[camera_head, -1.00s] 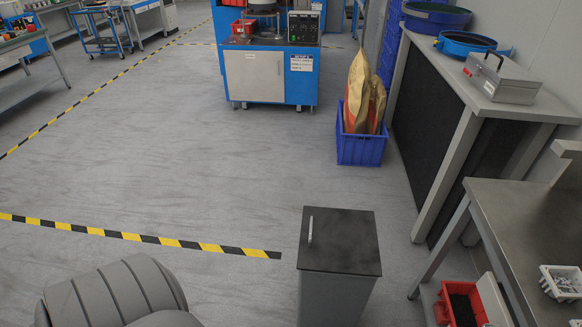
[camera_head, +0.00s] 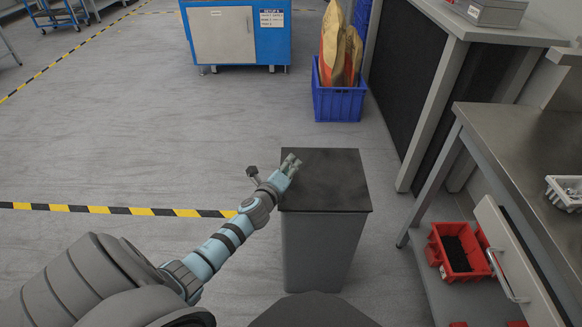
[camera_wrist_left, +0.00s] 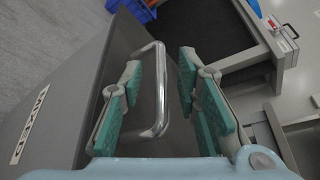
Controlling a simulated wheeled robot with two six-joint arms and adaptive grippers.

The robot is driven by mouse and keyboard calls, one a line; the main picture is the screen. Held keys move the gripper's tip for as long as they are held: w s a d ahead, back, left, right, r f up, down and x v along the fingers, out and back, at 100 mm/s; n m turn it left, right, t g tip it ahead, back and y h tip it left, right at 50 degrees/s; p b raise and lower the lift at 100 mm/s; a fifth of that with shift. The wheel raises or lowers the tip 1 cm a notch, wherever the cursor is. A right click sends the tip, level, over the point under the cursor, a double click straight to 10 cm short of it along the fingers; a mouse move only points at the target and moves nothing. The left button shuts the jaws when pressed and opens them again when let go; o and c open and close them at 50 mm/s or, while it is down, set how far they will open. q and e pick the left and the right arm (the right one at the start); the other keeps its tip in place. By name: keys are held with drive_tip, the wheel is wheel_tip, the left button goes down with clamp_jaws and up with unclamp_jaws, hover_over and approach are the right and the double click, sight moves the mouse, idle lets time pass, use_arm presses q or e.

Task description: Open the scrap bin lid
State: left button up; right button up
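The scrap bin (camera_head: 320,250) is a tall grey box with a flat dark lid (camera_head: 335,180), which lies closed on top. My left gripper (camera_head: 291,163) is over the lid's left part. In the left wrist view, the lid's bright metal bar handle (camera_wrist_left: 160,90) lies between the green-padded fingers of my left gripper (camera_wrist_left: 163,95). The fingers are open, with a gap visible on both sides of the bar. The handle is hidden by the gripper in the head view. My right gripper is not in view.
A label reading "MIXED" (camera_wrist_left: 30,125) shows on a grey surface in the wrist view. A steel workbench (camera_head: 530,150) stands at right, with an open drawer (camera_head: 520,260) and a red bin (camera_head: 435,245) below. A blue crate (camera_head: 338,105) stands behind. Floor at left is clear.

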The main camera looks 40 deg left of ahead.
use_arm(q)
drive_tip(key=shift+x, duration=1.25)
drive_tip(key=shift+c, duration=0.4)
clamp_jaws()
